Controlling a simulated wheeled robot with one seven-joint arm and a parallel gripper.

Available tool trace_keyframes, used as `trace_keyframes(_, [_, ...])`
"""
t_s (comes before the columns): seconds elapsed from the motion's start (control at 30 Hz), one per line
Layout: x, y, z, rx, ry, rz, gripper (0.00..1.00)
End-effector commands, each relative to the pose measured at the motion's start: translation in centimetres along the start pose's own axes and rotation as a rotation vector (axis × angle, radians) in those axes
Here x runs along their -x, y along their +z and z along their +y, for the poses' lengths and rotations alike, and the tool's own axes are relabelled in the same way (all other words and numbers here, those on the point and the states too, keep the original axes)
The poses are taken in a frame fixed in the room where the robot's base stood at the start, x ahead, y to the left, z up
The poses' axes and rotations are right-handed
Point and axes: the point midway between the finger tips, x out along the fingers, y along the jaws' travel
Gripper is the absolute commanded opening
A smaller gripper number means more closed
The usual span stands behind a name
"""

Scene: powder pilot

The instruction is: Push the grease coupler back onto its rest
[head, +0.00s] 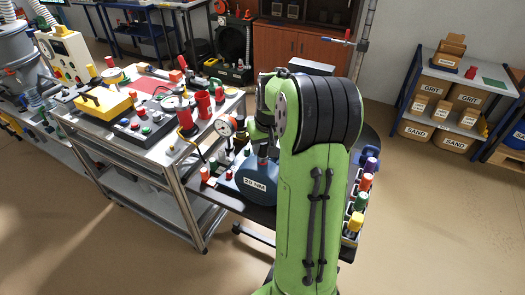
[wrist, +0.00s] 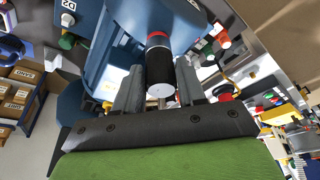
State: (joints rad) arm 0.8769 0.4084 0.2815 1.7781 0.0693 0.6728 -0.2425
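My gripper (wrist: 160,72) has its two grey fingers on either side of a black cylinder (wrist: 158,66) with a red collar. The cylinder's pale round end faces the wrist camera, and its far end meets or overlaps a blue housing (wrist: 105,50). I cannot tell whether the fingers touch the cylinder, or whether it is the grease coupler. In the head view the blue housing (head: 256,186), marked 20 NM, stands on a dark bench top, and my gripper (head: 263,160) is just above it. My green arm hides part of that bench. I cannot make out the coupler's rest.
A dial gauge (head: 224,126) stands left of the housing, beside a grey cart (head: 170,170) crowded with instruments. Several coloured-capped items (head: 360,200) line the bench's right edge. A shelf with boxes (head: 440,95) is at the far right. The floor between is clear.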

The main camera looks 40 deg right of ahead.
Motion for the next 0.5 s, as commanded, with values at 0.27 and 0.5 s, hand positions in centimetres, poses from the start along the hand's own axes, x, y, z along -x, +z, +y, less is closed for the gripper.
trace_keyframes(0.27, [0.1,0.0,0.0,0.0,0.0,0.001,0.0])
trace_keyframes(0.5, [1.3,-0.5,0.0,0.001,0.001,0.003,0.0])
